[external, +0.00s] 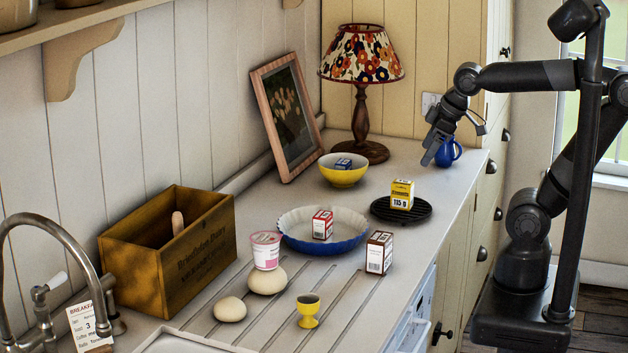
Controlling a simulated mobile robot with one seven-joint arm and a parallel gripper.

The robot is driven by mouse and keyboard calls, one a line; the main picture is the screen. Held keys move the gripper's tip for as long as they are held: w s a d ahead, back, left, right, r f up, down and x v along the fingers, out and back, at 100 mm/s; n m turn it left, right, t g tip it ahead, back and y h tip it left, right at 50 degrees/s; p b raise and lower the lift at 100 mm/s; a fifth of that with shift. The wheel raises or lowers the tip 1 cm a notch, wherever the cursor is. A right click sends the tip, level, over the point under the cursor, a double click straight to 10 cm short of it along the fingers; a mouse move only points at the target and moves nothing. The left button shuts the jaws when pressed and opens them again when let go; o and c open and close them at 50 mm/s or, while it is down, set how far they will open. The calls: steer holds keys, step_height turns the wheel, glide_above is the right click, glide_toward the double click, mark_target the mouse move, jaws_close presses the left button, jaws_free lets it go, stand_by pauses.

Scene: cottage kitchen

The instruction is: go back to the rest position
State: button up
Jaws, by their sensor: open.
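My gripper (436,151) hangs over the far right end of the counter, pointing down. It is open, and nothing shows between its fingers. A small blue jug (448,152) stands just to the right of it near the counter's edge; I cannot tell whether they touch. My arm reaches in from the right side of the external view.
The counter (270,332) holds a yellow bowl (343,176) with a blue box, a blue pie dish (322,246) with a red box, a black trivet (381,211) with a yellow box, a floral lamp (357,100), a wooden crate (168,280) and a yellow egg cup (308,311).

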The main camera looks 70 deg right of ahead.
steer(key=s+f+m, duration=0.1)
steer(key=s+d+f+m, duration=0.1)
steer(key=s+f, duration=0.1)
steer(key=shift+s+d+m, duration=0.15)
steer(key=shift+d+m, duration=0.1)
steer(key=shift+m, duration=0.15)
